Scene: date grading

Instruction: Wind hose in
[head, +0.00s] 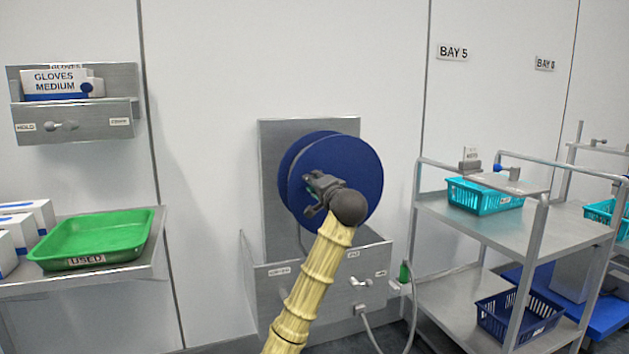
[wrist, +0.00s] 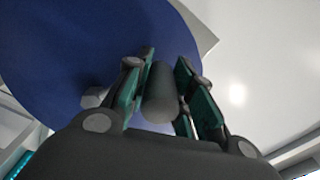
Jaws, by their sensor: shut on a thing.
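The blue hose reel (head: 362,170) is mounted on a steel wall plate (head: 268,190); its blue disc (wrist: 60,50) also fills the upper left of the wrist view. My gripper (head: 314,196) is at the front face of the reel, left of its middle. In the wrist view, my gripper (wrist: 165,80) is shut on a dark grey cylindrical crank handle (wrist: 160,95), with green pads on both sides. A grey hose (head: 414,310) hangs from a green-ended fitting (head: 405,272) right of the steel box below the reel. My arm hides part of the reel.
The steel box (head: 262,292) below the reel carries small taps and labels. A steel cart (head: 560,235) with turquoise (head: 485,196) and navy baskets (head: 518,318) stands right. A green tray (head: 95,240) sits on a shelf at left, below a glove box (head: 55,84).

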